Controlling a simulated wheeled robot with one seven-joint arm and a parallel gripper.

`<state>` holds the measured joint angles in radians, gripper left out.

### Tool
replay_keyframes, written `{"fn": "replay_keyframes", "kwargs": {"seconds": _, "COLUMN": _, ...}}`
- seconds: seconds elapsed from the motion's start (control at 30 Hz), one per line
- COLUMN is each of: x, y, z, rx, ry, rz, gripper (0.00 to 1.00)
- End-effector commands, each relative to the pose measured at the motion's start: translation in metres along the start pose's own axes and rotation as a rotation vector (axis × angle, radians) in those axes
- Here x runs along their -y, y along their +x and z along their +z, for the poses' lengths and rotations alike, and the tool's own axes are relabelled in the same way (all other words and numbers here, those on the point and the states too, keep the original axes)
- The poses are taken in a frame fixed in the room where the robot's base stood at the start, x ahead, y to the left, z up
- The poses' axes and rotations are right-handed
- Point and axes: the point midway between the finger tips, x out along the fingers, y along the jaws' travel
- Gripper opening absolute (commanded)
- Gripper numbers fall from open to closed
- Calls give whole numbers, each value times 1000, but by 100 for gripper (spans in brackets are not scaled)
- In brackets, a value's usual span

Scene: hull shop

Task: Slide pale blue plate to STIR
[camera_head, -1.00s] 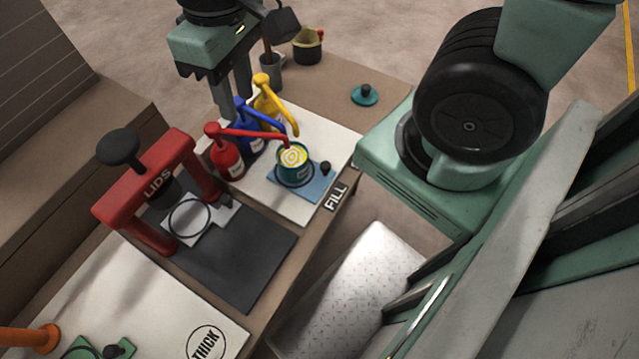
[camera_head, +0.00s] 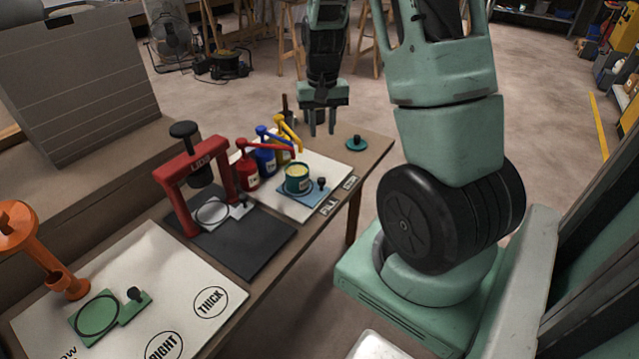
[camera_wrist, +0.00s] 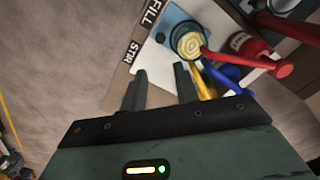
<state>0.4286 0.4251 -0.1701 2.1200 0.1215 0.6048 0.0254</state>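The pale blue plate (camera_head: 314,198) lies on the white board beside the FILL label (camera_head: 329,206), with a black knob (camera_head: 322,182) at its right end. A teal tin (camera_head: 297,184) with pale yellow contents stands upright on it. The STIR label (camera_head: 349,182) is further along the table edge. My gripper (camera_head: 322,132) is open and empty, above the far part of the table, apart from the plate. In the wrist view my gripper (camera_wrist: 160,88) has its fingers spread. The plate (camera_wrist: 172,18) and the tin, with yellow and white rings (camera_wrist: 188,42), lie beyond the fingertips.
Red (camera_head: 246,173), blue (camera_head: 265,160) and yellow (camera_head: 283,150) pump bottles stand behind the tin, the red spout near it. A red LIDS press (camera_head: 188,190) stands left. A teal knobbed lid (camera_head: 357,144) lies at the far right. The board near STIR looks clear.

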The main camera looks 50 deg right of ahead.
Motion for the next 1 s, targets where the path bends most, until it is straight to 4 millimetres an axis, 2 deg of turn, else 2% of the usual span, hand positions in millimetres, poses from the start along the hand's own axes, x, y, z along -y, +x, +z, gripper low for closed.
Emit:
{"fn": "replay_keyframes", "kwargs": {"seconds": 0.6, "x": 1, "y": 126, "z": 2, "rx": 5, "ry": -1, "rz": -1, "gripper": 30}}
{"fn": "replay_keyframes", "kwargs": {"seconds": 0.8, "x": 1, "y": 151, "z": 2, "rx": 3, "ry": -1, "rz": -1, "gripper": 30}}
{"fn": "replay_keyframes", "kwargs": {"seconds": 1.0, "x": 1, "y": 160, "z": 1, "rx": 1, "ry": -2, "rz": -1, "gripper": 30}}
